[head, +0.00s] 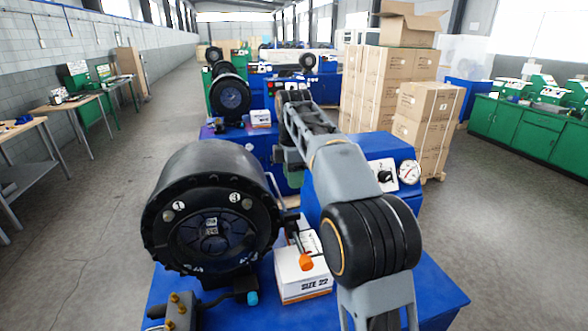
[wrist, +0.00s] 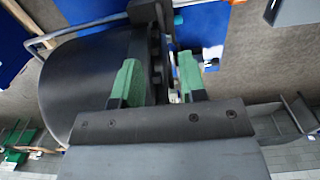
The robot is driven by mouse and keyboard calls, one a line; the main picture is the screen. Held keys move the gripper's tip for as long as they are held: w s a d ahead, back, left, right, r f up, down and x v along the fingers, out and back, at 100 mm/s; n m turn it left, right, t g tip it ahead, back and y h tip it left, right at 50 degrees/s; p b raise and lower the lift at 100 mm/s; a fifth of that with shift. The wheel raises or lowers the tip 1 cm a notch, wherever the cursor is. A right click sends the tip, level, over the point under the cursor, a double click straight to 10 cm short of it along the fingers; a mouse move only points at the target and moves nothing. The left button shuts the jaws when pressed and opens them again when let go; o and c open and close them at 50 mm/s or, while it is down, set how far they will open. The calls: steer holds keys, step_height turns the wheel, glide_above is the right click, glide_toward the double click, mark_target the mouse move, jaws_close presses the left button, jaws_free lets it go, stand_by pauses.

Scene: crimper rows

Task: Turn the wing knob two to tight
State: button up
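The panel on the blue cabinet right of the arm carries a white plate marked 2 with a small dark knob (head: 384,176). A round gauge (head: 409,172) is beside it. The near crimper head (head: 210,215) is a black drum with discs marked 1 and 3 on its front. I cannot tell for sure which part is wing knob two. In the wrist view my gripper (wrist: 158,78) is open, its two green-padded fingers apart. The drum's dark edge (wrist: 152,30) shows beyond and between them. No held object shows; contact with anything there is unclear.
A white SIZE 22 box (head: 303,284) and an orange-tipped lever (head: 305,262) are beside the drum. A blue-capped part (head: 252,297) is at the front. More crimpers stand behind. Stacked cartons (head: 378,90) stand at right; the left aisle floor is clear.

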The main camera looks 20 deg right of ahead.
steer(key=shift+r, duration=0.9)
steer(key=m+t, duration=0.1)
steer(key=m, duration=0.8)
glide_above(294, 214)
step_height(294, 214, down, 7)
steer(key=s+f+m+t+b, duration=0.1)
steer(key=s+f+m, duration=0.3)
steer(key=s, duration=0.8)
steer(key=s+f+m+t+b, duration=0.1)
steer(key=s+f+m, duration=0.4)
steer(key=s, duration=0.6)
steer(key=shift+s+f+t+b, duration=0.2)
steer(key=shift+s+t+b, duration=0.15)
steer(key=shift+t, duration=0.55)
